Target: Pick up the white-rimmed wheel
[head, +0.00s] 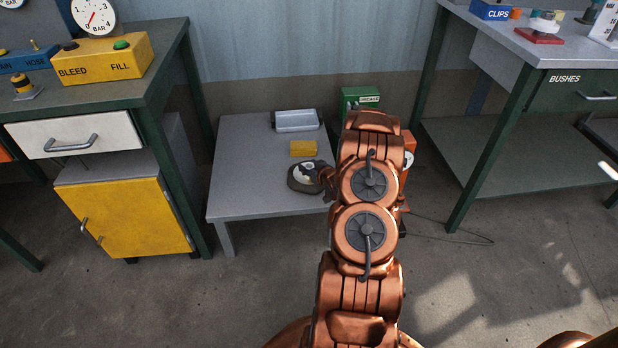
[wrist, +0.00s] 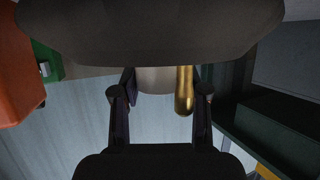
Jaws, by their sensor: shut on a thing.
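The white-rimmed wheel (head: 299,186) shows in the head view as a dark, flat-lying tyre with a pale centre, over the low grey table (head: 238,194). Whether it touches the table top cannot be told. My gripper (head: 325,180) is at its right side, partly hidden by my arm. In the wrist view a broad dark curved shape, seemingly the tyre (wrist: 150,32), fills the top. A pale hub-like cylinder (wrist: 155,80) and a brass stem (wrist: 184,92) stand between the two fingers (wrist: 160,100), which are shut on the wheel.
A yellow block (head: 303,148) and a grey metal box (head: 296,120) are on the table behind the wheel. A green box (head: 360,97) and an orange object (head: 409,141) are near my arm. Taller benches stand left (head: 165,75) and right (head: 497,110).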

